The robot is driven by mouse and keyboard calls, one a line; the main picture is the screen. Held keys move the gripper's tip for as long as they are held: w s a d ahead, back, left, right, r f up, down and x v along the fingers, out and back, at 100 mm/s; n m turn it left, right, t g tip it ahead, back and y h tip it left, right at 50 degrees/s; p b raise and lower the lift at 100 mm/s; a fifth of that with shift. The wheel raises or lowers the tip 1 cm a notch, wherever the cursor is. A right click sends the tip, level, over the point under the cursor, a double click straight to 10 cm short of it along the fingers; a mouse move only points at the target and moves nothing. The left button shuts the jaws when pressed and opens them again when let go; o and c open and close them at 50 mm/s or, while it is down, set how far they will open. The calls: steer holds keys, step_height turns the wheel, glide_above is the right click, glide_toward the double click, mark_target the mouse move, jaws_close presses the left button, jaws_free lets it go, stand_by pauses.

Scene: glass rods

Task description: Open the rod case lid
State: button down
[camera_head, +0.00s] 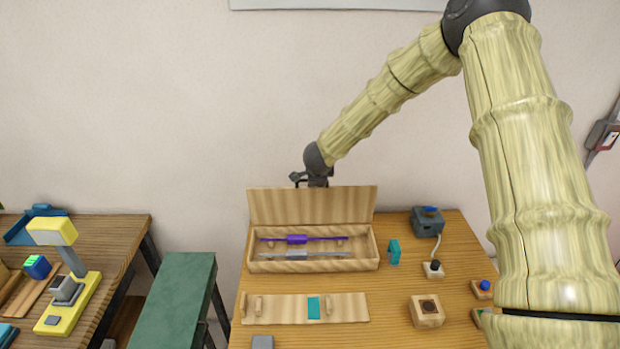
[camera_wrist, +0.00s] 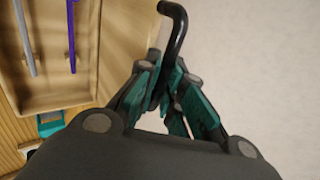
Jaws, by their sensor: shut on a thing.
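The wooden rod case (camera_head: 313,265) stands on the table with its lid (camera_head: 312,206) raised about upright at the back. Inside lie a purple rod (camera_head: 297,239) and a grey rod (camera_head: 299,255), also seen in the wrist view as purple (camera_wrist: 71,38) and grey (camera_wrist: 26,38). My gripper (camera_head: 314,180) is at the lid's top edge, its fingertips partly hidden there. In the wrist view my gripper (camera_wrist: 165,85) is shut around a dark bent handle (camera_wrist: 176,28) by the lid's edge. The handle's join to the lid is not clear.
A wooden rack (camera_head: 340,308) with a teal patch lies in front of the case. A teal block (camera_head: 394,252), a grey device (camera_head: 427,221) and a wooden block (camera_head: 427,311) stand to the right. A green bench (camera_head: 175,305) is left. The wall is close behind.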

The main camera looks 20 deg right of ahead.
stand_by(0.4)
steer(key=c, duration=1.5)
jaws_free()
steer(key=shift+f, duration=0.1)
steer(key=v, duration=1.2)
steer(key=shift+w, duration=0.15)
